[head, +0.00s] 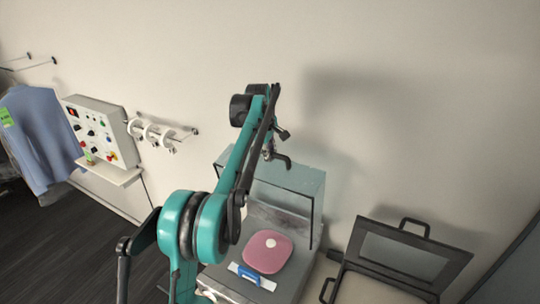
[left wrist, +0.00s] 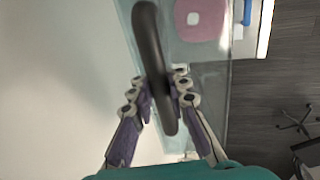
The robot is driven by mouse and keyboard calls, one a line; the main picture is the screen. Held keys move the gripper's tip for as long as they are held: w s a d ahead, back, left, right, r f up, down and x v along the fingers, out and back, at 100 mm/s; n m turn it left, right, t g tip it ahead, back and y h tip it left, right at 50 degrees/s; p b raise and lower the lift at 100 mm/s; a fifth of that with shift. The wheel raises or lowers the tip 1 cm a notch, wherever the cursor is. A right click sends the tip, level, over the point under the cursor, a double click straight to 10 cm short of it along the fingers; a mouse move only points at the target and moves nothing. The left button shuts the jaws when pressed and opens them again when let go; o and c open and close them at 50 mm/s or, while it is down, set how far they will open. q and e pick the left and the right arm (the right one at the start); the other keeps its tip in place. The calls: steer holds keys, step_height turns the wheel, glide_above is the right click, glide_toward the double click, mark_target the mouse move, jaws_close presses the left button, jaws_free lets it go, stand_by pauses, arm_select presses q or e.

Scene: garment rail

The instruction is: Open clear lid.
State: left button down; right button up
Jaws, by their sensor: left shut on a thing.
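The clear lid (head: 290,184) is a see-through, blue-tinted cover with dark edges, standing raised over the back of a grey case (head: 300,228) in the head view. My left gripper (head: 270,148) is at its upper edge. In the left wrist view the fingers (left wrist: 160,88) are closed around a dark curved handle (left wrist: 148,35), with the clear panel (left wrist: 205,85) behind it. The arm hides part of the lid and case in the head view. My right gripper is not in view.
A pink pad (head: 267,252) with a white disc and a blue-and-white item (head: 250,275) lie at the case front. A dark-framed lid (head: 405,250) stands open at right. A control panel (head: 98,130) and a blue shirt (head: 40,135) are at left.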

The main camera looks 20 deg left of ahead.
arm_select(q)
steer(key=c, duration=1.5)
jaws_free()
steer(key=shift+c, duration=0.2)
steer(key=shift+o, duration=0.5)
steer(key=shift+s+r, duration=0.1)
steer(key=shift+s, duration=0.1)
steer(key=shift+r, duration=0.3)
steer(key=v, duration=1.1)
steer(key=shift+s+r, duration=0.2)
